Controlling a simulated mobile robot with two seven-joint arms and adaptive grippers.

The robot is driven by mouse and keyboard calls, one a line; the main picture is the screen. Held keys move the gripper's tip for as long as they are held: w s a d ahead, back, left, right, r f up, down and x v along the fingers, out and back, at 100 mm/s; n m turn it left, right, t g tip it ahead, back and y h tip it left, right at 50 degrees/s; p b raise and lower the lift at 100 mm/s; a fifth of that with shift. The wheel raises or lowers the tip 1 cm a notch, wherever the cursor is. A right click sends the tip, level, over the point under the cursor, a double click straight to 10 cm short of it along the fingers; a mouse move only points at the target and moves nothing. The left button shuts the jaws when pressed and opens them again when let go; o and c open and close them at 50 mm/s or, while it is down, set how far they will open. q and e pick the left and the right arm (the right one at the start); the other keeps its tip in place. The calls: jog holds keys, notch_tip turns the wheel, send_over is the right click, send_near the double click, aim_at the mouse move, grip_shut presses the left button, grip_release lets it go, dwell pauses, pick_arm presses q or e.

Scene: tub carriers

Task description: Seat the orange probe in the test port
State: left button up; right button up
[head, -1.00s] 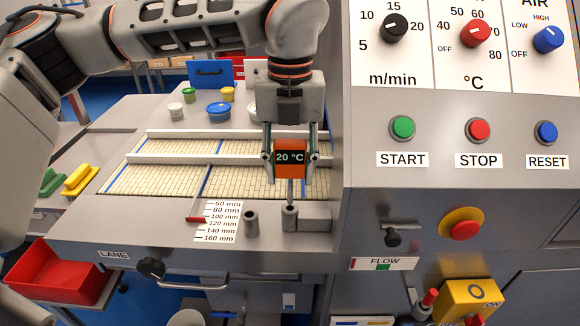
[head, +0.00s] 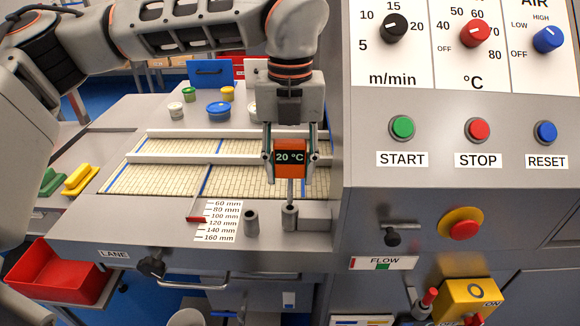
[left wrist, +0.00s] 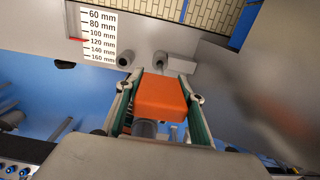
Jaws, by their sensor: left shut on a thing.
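The orange probe (head: 290,146) has a dark display reading 20 °C and a thin metal stem pointing down. My left gripper (head: 289,172) is shut on its orange body, one finger on each side. The stem is upright, and its lower end is at the mouth of the right grey cylinder (head: 290,222), which has a grey block beside it. Whether the tip is inside or just above the mouth I cannot tell. A second grey cylinder (head: 251,222) stands to the left, with a dark open top. The left wrist view shows the orange body (left wrist: 163,93) between the fingers. My right gripper is not in view.
A scale plate (head: 218,222) lies left of the cylinders. The tiled belt (head: 150,181) with white rails lies behind. The grey control panel (head: 370,165) rises close on the right. Small tubs, including a blue one (head: 218,112), stand at the back.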

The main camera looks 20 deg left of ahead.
aim_at(290, 141)
pick_arm(q)
jog(key=shift+f+b, duration=1.7)
jog(key=shift+f, duration=1.4)
jog(key=o, duration=1.2)
notch_tip(290, 141, up, 12)
jog(key=shift+r, duration=0.1)
